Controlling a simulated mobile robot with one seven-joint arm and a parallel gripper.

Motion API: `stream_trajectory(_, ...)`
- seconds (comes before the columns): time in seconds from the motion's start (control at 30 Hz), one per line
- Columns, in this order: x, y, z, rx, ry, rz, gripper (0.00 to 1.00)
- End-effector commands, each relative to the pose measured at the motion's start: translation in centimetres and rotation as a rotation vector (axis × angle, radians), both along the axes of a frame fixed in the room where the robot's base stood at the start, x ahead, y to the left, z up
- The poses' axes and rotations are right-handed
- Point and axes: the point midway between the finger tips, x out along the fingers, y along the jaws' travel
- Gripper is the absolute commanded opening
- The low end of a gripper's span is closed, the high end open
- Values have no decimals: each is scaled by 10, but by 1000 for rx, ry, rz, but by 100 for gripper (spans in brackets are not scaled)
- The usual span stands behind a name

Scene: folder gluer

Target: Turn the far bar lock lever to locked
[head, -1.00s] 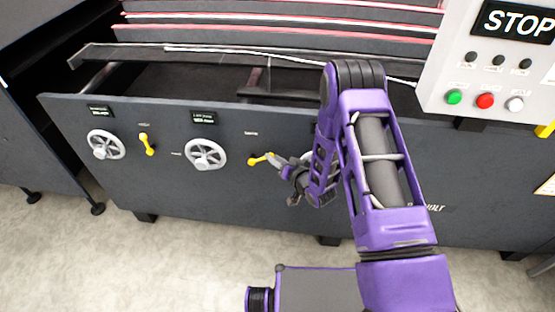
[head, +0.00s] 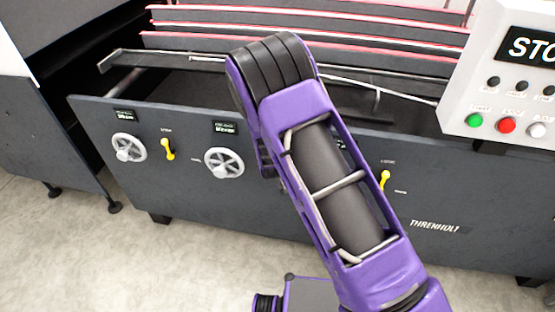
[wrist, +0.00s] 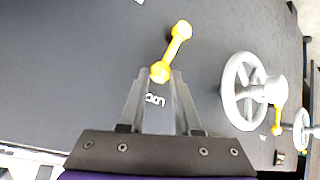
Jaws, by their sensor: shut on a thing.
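A yellow lock lever (wrist: 171,50) on the dark machine panel stands slanted in the wrist view. My gripper (wrist: 160,75) is shut on its lower knob. A white label, partly readable as "LOC", shows between my fingers, just below the held knob. I cannot read which lever is named the far bar.
A grey handwheel (wrist: 250,92) stands out beside the held lever; it is also in the head view (head: 224,163). Another handwheel (head: 128,148) is farther left. A white STOP control box (head: 495,95) overhangs at the right. The floor in front is clear.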

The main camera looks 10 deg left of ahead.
Motion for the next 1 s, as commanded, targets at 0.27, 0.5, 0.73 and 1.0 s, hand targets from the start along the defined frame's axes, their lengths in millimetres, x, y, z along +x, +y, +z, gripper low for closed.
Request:
stream_trajectory(0.27, 0, 11, 2, -131, 8, 7, 0)
stream_trajectory(0.5, 0, 13, 1, -179, 13, 4, 0)
stream_trajectory(0.73, 1, 13, 1, -189, 14, 4, 0)
stream_trajectory(1.0, 1, 13, 1, -188, 13, 4, 37)
